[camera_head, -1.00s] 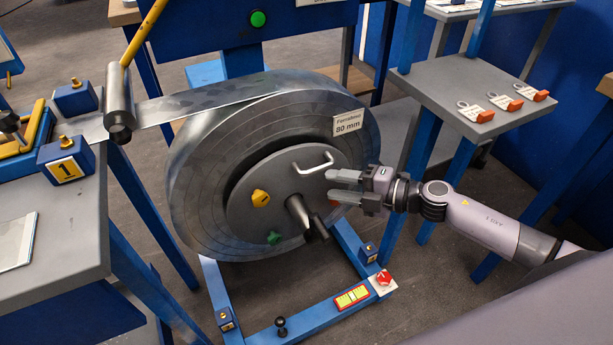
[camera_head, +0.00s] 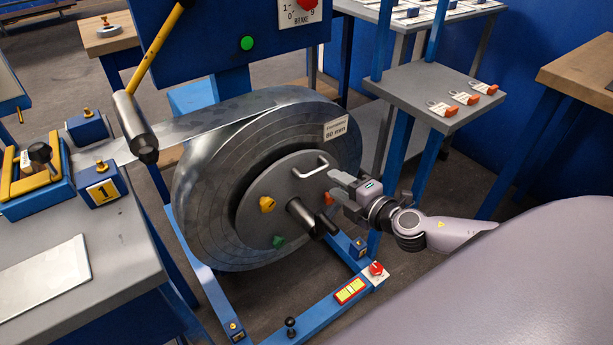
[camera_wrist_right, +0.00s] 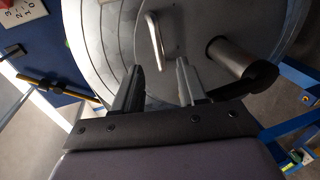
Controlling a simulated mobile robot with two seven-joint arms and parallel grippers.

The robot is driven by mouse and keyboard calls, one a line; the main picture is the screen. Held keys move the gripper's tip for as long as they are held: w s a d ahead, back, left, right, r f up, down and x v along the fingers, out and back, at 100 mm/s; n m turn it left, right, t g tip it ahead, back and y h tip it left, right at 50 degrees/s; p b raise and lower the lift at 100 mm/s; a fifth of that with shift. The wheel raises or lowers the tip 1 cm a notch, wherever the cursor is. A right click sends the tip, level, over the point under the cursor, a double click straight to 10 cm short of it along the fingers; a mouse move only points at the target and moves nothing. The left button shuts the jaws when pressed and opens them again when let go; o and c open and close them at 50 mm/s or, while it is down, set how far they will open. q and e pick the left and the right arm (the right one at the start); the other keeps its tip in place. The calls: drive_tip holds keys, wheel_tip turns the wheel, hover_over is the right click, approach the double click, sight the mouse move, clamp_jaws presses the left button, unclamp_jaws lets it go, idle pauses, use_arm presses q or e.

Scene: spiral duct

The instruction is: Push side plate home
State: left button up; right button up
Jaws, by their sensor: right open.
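The side plate (camera_head: 285,185) is a grey disc on the front of the metal strip coil (camera_head: 215,180). It bears a light bar handle (camera_head: 308,166), a yellow knob (camera_head: 267,204), a green knob (camera_head: 278,241) and a red knob (camera_head: 329,198). A dark shaft (camera_head: 305,215) sticks out of its centre. My right gripper (camera_head: 338,186) is open and empty in front of the plate's right side. In the right wrist view, the plate (camera_wrist_right: 190,30) and handle (camera_wrist_right: 155,45) lie ahead of the open fingers (camera_wrist_right: 160,85), with the shaft to the right. My left gripper is not in view.
A blue stand frame (camera_head: 315,315) with a red button (camera_head: 376,268) lies below the coil. A grey shelf with tags (camera_head: 430,90) stands at the right. A workbench (camera_head: 70,270) stands at the left. A roller (camera_head: 135,125) touches or hangs close to the strip.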

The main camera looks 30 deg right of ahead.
sight(318, 172)
drive_tip(key=x, duration=0.6)
drive_tip(key=shift+w, duration=0.45)
drive_tip(key=shift+c, duration=0.3)
drive_tip(key=shift+h, duration=0.3)
clamp_jaws()
